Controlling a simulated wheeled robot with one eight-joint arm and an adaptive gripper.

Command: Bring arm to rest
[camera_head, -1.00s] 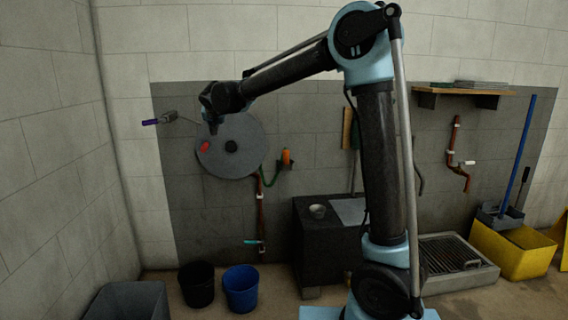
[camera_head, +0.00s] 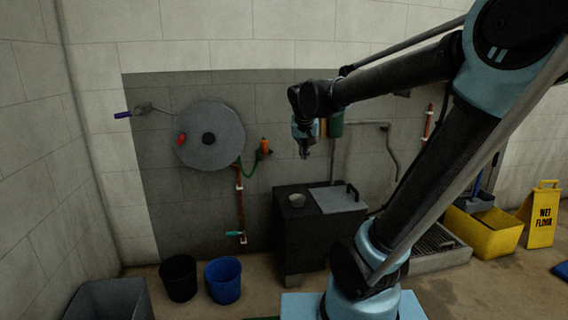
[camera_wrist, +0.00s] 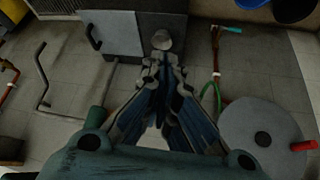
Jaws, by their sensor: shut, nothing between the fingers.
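My gripper (camera_head: 304,150) hangs at the end of my raised arm in the head view, pointing down, in front of the tiled wall and above the dark block. In the wrist view my gripper (camera_wrist: 162,62) shows with its fingertips together and nothing between them. My arm bends at an elbow at the upper right and reaches leftward. The gripper is apart from everything around it.
A dark block (camera_head: 290,235) with a small bowl (camera_head: 297,200) and grey lid (camera_head: 335,199) stands below. A wall disc (camera_head: 225,150), black bucket (camera_head: 179,278) and blue bucket (camera_head: 223,280) are left. A yellow bin (camera_head: 490,235) and floor sign (camera_head: 543,215) are right.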

